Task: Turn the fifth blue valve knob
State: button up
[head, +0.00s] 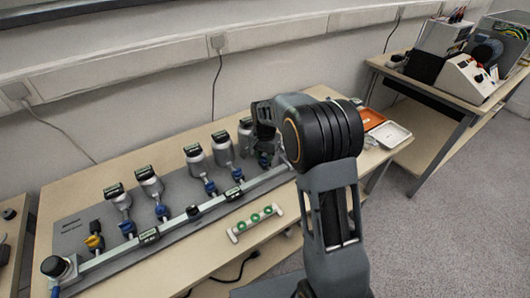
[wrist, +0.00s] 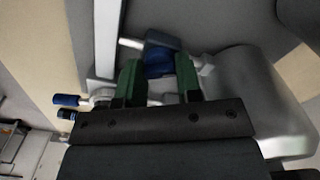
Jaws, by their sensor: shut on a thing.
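A row of blue valve knobs runs along the grey panel (head: 75,222) on the table, each below a silver cylinder with a dark gauge. Blue knobs show at the left (head: 127,228), further along (head: 161,211) and near the middle (head: 210,187). My gripper (wrist: 158,78) is at the far right end of the row, by the last cylinder (head: 245,127). In the wrist view its two green fingers are shut on a blue valve knob (wrist: 159,58), one on each side. In the head view my arm hides much of this spot.
A yellow knob (head: 94,241) sits at the row's left. A silver rail (head: 180,221) runs in front of the knobs. A white holder with green rings (head: 256,220) lies in front. An orange tray (head: 371,118) and a white tray (head: 390,134) are at the right.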

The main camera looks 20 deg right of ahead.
jog(key=n+p, duration=0.2)
jog(key=n, duration=0.4)
jog(key=shift+r, duration=0.1)
jog(key=n+p, duration=0.1)
jog(key=n, duration=0.4)
jog(key=shift+n, duration=0.5)
jog(key=o, duration=0.9)
jog(key=shift+o, duration=0.2)
notch_tip(320, 180, up, 14)
jog(key=p, duration=0.1)
jog(key=shift+f, duration=0.2)
